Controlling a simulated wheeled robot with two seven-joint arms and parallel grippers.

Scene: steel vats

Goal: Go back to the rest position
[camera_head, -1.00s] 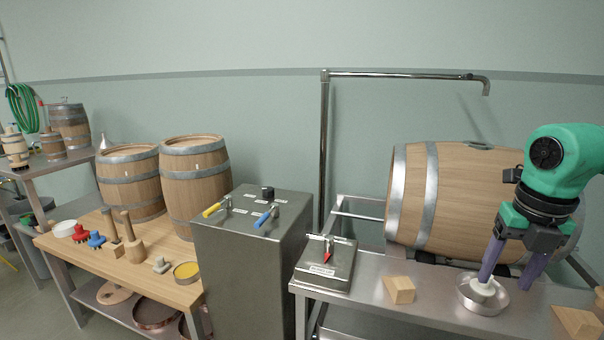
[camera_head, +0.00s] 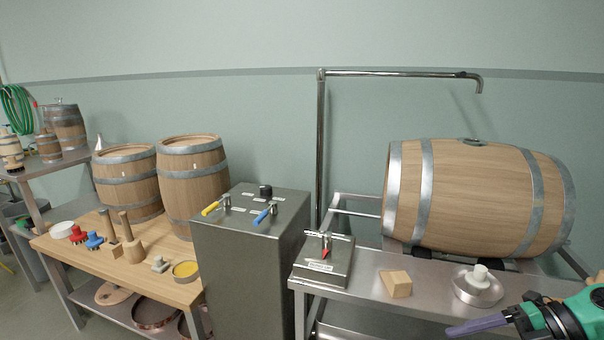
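My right gripper (camera_head: 482,324) is at the lower right, in front of the steel bench's front edge. One purple finger shows clearly, pointing left; the other is hidden, so its opening cannot be told. A white stopper (camera_head: 480,274) stands in a round metal dish (camera_head: 478,289) on the bench, apart from the gripper. A large wooden barrel (camera_head: 480,195) lies on its side behind the dish. My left gripper is not in view.
The steel bench (camera_head: 440,277) also holds a wooden block (camera_head: 396,284) and a steel box with a red lever (camera_head: 323,263). A steel cabinet (camera_head: 250,265) with yellow and blue handles stands left. A wooden table (camera_head: 170,282) holds two upright barrels, mallets and brushes.

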